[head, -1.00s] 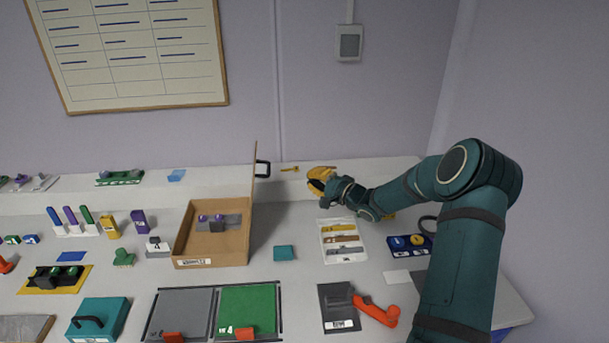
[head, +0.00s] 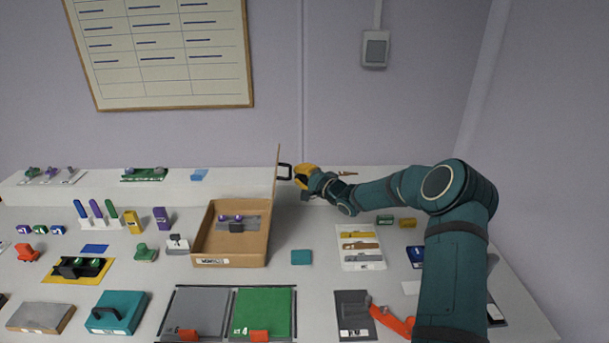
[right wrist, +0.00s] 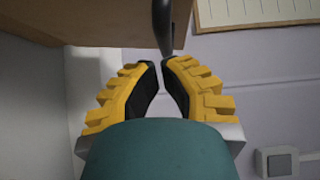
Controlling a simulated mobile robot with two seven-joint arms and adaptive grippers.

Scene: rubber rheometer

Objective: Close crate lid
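The brown crate (head: 252,261) stands open on the table, with small dark and purple parts inside. Its lid (head: 276,183) stands upright along the crate's right side, seen nearly edge-on. A black handle (head: 285,171) sticks out from the lid's right face. My right gripper (head: 297,175), with yellow fingers, is just right of the handle. In the right wrist view, the lid (right wrist: 95,22) fills the upper left. The handle (right wrist: 163,25) reaches down to the fingertips (right wrist: 161,63), which stand a narrow gap apart; contact is unclear. My left gripper is out of view.
Right of the crate lie a teal block (head: 301,257) and a white tray (head: 361,262) with several strips. Grey and green mats (head: 264,312) lie in front. A raised shelf (head: 235,182) runs along the back wall.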

